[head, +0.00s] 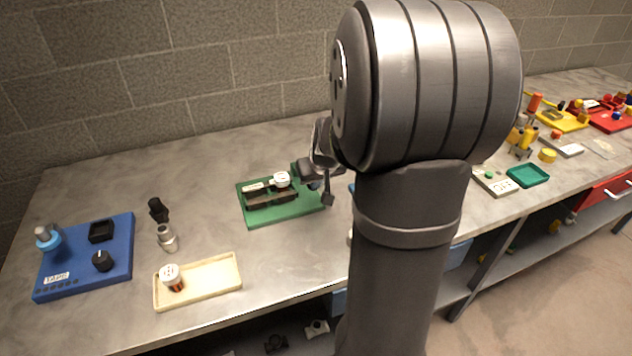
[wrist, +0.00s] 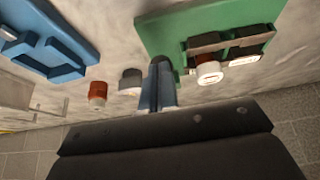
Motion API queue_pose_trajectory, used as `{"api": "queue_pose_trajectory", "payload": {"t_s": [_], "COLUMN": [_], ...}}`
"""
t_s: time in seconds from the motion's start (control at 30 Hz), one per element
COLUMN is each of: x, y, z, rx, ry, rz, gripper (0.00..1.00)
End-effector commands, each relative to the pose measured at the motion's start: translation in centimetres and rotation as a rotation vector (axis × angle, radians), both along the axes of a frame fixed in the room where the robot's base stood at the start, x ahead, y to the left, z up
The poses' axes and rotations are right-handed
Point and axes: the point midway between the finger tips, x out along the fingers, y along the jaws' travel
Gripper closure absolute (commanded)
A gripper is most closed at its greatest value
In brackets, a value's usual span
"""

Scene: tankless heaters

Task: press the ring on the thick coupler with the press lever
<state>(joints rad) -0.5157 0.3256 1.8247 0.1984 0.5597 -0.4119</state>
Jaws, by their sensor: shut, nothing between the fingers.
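A green board (head: 290,215) lies mid-bench with a dark cradle (head: 262,200) on it. A white-capped coupler (head: 282,179) sits at the cradle; in the wrist view its round white face and reddish body (wrist: 208,70) show beside the dark blocks. I cannot tell its ring apart. My gripper (wrist: 159,78) is shut and empty, pointing at the board's edge. A dark rounded part (wrist: 160,62), perhaps the press lever's end, is right at the fingertips; contact is unclear. In the head view my gripper (head: 316,184) is at the board's right end, partly hidden by my arm.
A red-brown cylinder (wrist: 97,92) and a grey one (wrist: 130,80) stand near my fingers. My arm hides the bench's middle right.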

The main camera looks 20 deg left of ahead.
Motion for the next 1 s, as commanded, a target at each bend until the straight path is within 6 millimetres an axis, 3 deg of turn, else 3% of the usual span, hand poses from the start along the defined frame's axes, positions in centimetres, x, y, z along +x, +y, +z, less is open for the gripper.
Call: {"api": "queue_pose_trajectory", "payload": {"t_s": [0.17, 0.5, 0.73, 1.0], "x": [-0.7, -3.4, -4.6, -4.9], "y": [-0.5, -3.2, -4.3, -4.6], "z": [3.6, 8.5, 10.5, 11.0], "rx": [0.006, 0.008, 0.008, 0.006], "ry": [-0.012, -0.013, -0.012, -0.01], "rz": [-0.001, -0.002, -0.001, -0.001], "gripper": [1.0, 1.0, 1.0, 1.0]}}
